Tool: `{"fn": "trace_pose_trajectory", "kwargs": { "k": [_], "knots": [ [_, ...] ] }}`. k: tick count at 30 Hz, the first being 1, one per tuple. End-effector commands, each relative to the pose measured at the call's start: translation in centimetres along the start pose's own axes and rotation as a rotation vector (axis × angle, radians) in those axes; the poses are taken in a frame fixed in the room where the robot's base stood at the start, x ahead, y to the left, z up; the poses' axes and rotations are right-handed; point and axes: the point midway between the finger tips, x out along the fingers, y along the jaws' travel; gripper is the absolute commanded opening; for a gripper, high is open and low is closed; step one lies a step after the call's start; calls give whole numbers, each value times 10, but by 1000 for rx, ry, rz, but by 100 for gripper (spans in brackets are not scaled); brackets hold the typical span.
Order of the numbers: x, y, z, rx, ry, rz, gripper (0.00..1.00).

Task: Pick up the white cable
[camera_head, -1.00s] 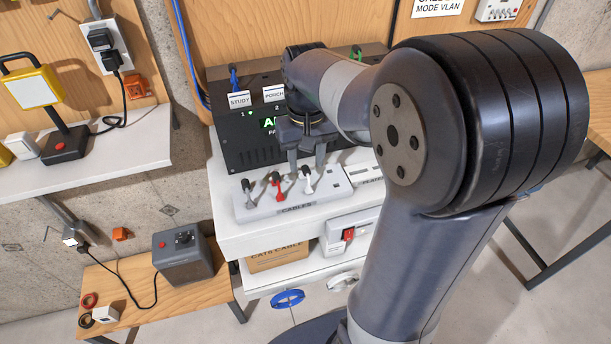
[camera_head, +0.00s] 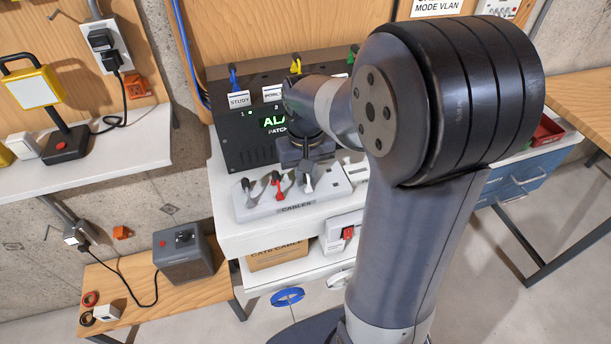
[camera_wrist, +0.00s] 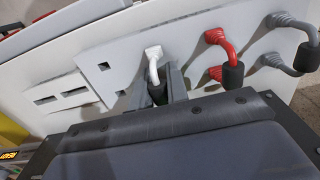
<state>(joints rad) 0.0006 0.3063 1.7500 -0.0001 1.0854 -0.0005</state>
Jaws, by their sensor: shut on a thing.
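The white cable (camera_head: 308,185) is at the right of the row in the light grey cable rack labelled CABLES (camera_head: 262,212). My gripper (camera_head: 305,170) is above it, pointing down. In the wrist view the white cable (camera_wrist: 153,66) has a white bent end and a dark sleeve between my fingers (camera_wrist: 167,92), which are shut on it. Its white end still appears to be at the rack face; I cannot tell whether it touches. The fingers hide part of the sleeve.
The red cable (camera_head: 276,186) and the grey cable (camera_head: 248,190) stand left of the white one. Behind the rack is a black patch panel (camera_head: 240,150) with coloured cables along its top. A cardboard box (camera_head: 278,257) is below the worktop.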

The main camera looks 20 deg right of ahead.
Motion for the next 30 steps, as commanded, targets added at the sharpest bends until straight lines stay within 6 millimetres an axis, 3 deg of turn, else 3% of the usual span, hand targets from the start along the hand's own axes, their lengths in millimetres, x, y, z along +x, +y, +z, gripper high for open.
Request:
{"fn": "trace_pose_trajectory", "kwargs": {
  "k": [4,15,30],
  "knots": [
    [0,0,0,0,0,0,0],
    [-6,0,-1,0,3,0,0],
    [-91,0,-1,0,3,0,0]
  ]
}}
